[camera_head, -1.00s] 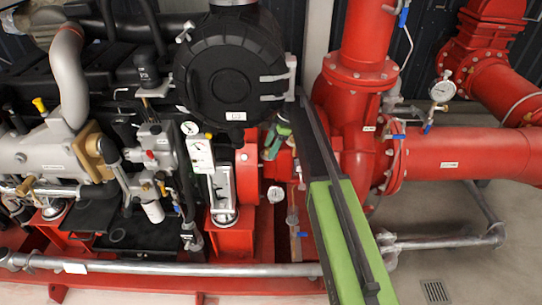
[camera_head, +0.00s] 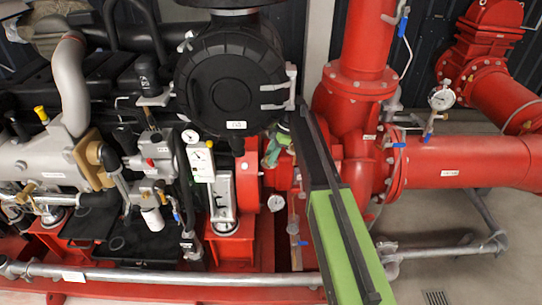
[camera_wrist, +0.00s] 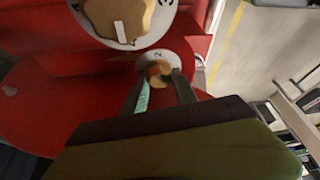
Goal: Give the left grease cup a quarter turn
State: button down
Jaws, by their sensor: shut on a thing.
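In the wrist view, a small brass-orange cup (camera_wrist: 158,70) sits in front of a round white plate marked 2. My gripper (camera_wrist: 161,80) has its two fingers on either side of this cup and is shut on it. A larger-looking brass knob (camera_wrist: 118,18) with a white stripe sits at the upper left on another white plate. Whether the held cup is the left grease cup cannot be told. In the head view, my gripper is small and partly hidden beside the red pump, behind my dark and green arm.
The red pump casing (camera_head: 345,130) and red pipe (camera_head: 470,162) stand right of my arm. A black round housing (camera_head: 228,85) and a white gauge panel (camera_head: 201,163) stand left. A grey pipe (camera_head: 170,275) runs across the front.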

jog(key=shift+s, duration=0.1)
jog(key=m+t, duration=0.1)
jog(key=m, duration=0.2)
jog(key=m+t, duration=0.1)
jog(key=m, duration=0.2)
jog(key=shift+s, duration=0.2)
jog(key=m+t+h, duration=0.1)
jog(key=m+t, duration=0.1)
jog(key=m, duration=0.3)
jog(key=shift+m, duration=0.3)
jog(key=c, duration=1)
grip_release()
jog(key=shift+o, duration=0.2)
jog(key=p+v, duration=0.7)
jog(key=shift+s+r, duration=0.2)
jog(key=shift+r, duration=0.05)
